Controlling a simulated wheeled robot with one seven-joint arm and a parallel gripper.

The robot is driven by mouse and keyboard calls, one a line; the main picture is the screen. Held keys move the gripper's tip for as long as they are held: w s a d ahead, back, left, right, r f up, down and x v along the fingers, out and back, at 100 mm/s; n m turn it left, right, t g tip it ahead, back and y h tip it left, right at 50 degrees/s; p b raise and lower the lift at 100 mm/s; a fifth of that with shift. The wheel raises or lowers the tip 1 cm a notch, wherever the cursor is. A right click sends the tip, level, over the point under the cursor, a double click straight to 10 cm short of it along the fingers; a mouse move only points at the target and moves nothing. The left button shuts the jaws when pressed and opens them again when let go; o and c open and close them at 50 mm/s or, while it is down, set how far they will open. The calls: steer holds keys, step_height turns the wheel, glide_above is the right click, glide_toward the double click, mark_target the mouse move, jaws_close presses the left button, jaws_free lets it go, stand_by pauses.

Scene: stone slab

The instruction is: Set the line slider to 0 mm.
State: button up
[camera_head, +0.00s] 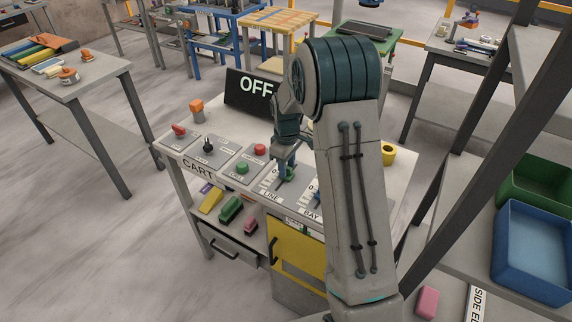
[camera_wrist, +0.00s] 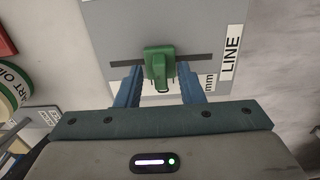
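The LINE slider panel (camera_head: 265,188) is on the front of the CART control table, next to the BAY panel. In the wrist view its green slider knob (camera_wrist: 160,60) sits near the middle of a dark straight slot. The LINE label (camera_wrist: 231,53) and part of an "mm" marking show to the right; the rest of the scale is hidden by my gripper. My gripper (camera_wrist: 159,72) is open, with one blue finger on each side of the knob and a small gap at both. In the head view my gripper (camera_head: 285,172) points down over the LINE panel.
Red and green buttons (camera_head: 242,168), a black joystick (camera_head: 208,146) and a red switch (camera_head: 179,130) stand left of the slider. A black OFF display (camera_head: 250,88) is behind.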

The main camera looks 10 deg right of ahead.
steer(key=shift+r, duration=0.1)
step_height(320, 180, up, 14)
steer(key=b, duration=0.1)
steer(key=shift+b, duration=0.35)
steer(key=shift+f, duration=0.2)
steer(key=s+a+r+m+t, duration=0.15)
steer(key=s+r+m, duration=0.3)
steer(key=s, duration=0.95)
steer(key=s+f+m+t, duration=0.1)
steer(key=s+m, duration=0.3)
steer(key=s, duration=1.1)
steer(key=shift+a+f+t, duration=0.2)
steer(key=shift+f+t, duration=0.15)
steer(key=shift+f, duration=0.45)
